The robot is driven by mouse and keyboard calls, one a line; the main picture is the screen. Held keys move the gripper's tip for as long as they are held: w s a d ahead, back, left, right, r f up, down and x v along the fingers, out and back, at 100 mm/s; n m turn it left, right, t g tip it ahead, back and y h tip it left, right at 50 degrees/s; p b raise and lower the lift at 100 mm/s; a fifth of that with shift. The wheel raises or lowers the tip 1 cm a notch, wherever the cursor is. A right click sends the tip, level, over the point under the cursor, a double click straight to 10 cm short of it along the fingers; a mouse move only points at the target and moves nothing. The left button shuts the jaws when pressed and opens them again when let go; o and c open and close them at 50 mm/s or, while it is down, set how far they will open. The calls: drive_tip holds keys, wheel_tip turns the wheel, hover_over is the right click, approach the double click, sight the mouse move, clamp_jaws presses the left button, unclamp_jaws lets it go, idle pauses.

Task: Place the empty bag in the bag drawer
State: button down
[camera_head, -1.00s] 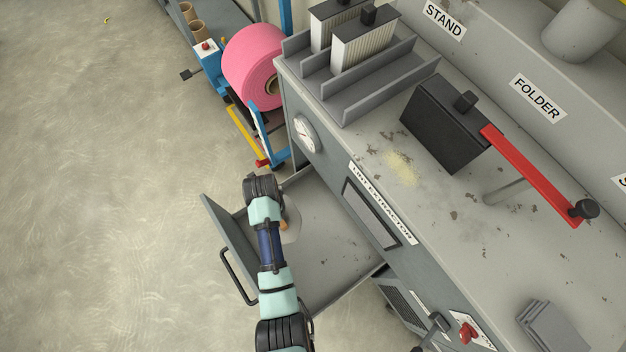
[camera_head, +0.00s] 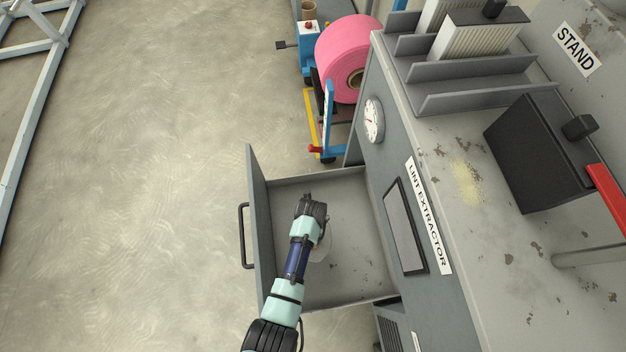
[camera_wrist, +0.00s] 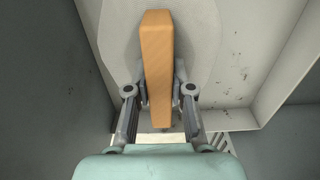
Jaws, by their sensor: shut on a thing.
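The empty bag (camera_wrist: 118,35) is a pale, finely meshed sheet with an orange bar (camera_wrist: 158,60) on it. My gripper (camera_wrist: 160,90) has its two fingers shut on the orange bar, one on each side. The bag drawer (camera_head: 257,195) is pulled out of the grey cabinet. In the head view, my wrist is over the open drawer and hides my fingers. A pale part of the bag (camera_head: 321,248) shows beside the wrist, over the drawer floor. I cannot tell whether it touches the floor.
The cabinet has a lint extractor label (camera_head: 428,214) and a gauge (camera_head: 373,120). A pink roll (camera_head: 340,55) on a stand is beyond the drawer. A black box (camera_head: 540,150) is on the cabinet top. Open concrete floor lies left of the drawer handle (camera_head: 244,235).

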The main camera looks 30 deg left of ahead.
wheel_tip(320, 180, down, 8)
drive_tip(key=b, duration=0.4)
drive_tip(key=shift+f, duration=0.2)
drive_tip(key=shift+r, duration=0.15)
drive_tip(key=c, duration=1)
unclamp_jaws()
wheel_tip(320, 180, up, 12)
drive_tip(key=p, duration=0.7)
drive_tip(key=shift+p, duration=0.3)
